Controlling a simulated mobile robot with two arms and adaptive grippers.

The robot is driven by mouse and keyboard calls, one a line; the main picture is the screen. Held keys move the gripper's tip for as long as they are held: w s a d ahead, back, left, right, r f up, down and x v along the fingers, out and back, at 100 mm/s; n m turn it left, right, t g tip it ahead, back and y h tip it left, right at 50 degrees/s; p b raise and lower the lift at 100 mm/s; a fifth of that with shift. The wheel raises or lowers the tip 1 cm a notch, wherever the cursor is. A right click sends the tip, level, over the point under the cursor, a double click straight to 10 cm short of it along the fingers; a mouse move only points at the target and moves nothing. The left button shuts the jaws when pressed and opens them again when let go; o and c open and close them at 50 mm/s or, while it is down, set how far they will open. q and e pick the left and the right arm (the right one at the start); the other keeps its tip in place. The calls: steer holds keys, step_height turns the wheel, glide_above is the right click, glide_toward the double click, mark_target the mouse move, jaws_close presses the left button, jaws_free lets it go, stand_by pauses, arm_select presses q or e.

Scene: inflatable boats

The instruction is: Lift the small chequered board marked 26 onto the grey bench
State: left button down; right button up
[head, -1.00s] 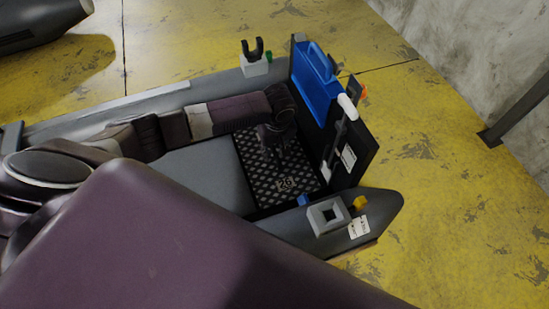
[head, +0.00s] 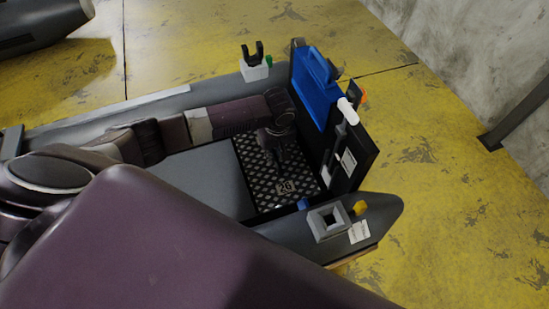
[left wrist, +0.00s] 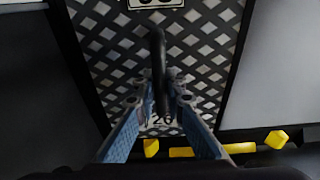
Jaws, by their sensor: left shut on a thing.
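The chequered board (head: 262,190), black with pale diamonds and a plate marked 26, lies at the stern end inside the grey inflatable boat. It also shows in the left wrist view (left wrist: 205,45). My left gripper (head: 279,155) is over the board, its fingers pointing down. In the left wrist view its blue fingers (left wrist: 168,100) are shut on a black upright handle (left wrist: 158,50) on the board. I cannot tell whether the board is raised. A flat grey surface (head: 195,172), which may be the grey bench, lies left of the board. My right gripper is not in view.
A blue container (head: 315,88) stands against the dark transom (head: 350,165) right of the board. A grey square fitting (head: 328,222) and a yellow piece (head: 360,208) sit on the near tube. A white mount (head: 256,70) sits on the far tube.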

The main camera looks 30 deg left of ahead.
arm_select(q)
steer(key=shift+s+a+r, duration=0.1)
steer(key=shift+a+r, duration=0.05)
steer(key=shift+r, duration=0.25)
step_height(320, 180, up, 6)
steer(key=shift+r, duration=0.1)
steer(key=s+a+b, duration=0.1)
steer(key=s+a, duration=1.2)
steer(key=s, duration=0.1)
step_height(320, 180, up, 16)
steer(key=p, duration=2)
steer(key=shift+s+p, duration=0.3)
stand_by(0.5)
